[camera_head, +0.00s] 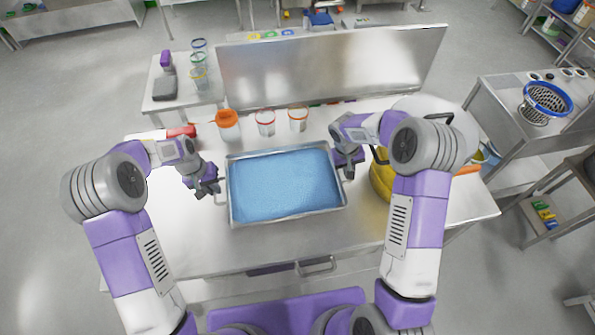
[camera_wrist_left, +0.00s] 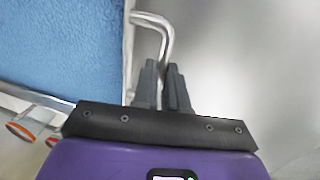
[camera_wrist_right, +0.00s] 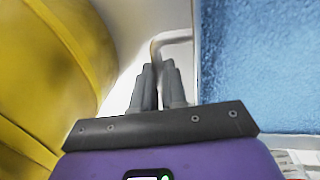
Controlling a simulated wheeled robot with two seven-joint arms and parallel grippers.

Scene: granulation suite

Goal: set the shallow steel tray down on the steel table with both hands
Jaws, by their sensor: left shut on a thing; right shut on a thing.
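The shallow steel tray (camera_head: 290,217) is over the middle of the steel table (camera_head: 180,240), filled with blue material. It looks about level; I cannot tell whether its underside touches the tabletop. My left gripper (camera_head: 214,190) is shut on the tray's left handle, which shows as a bent bar in the left wrist view (camera_wrist_left: 166,36). My right gripper (camera_head: 348,172) is shut on the right handle, which shows in the right wrist view (camera_wrist_right: 172,37). The fingers hide part of each handle.
An orange-topped jar (camera_head: 228,126) and two clear jars (camera_head: 265,124) stand behind the tray. A red object (camera_head: 181,131) lies at back left. A yellow rounded container (camera_head: 381,178) stands close to my right gripper. Bare tabletop lies in front and left.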

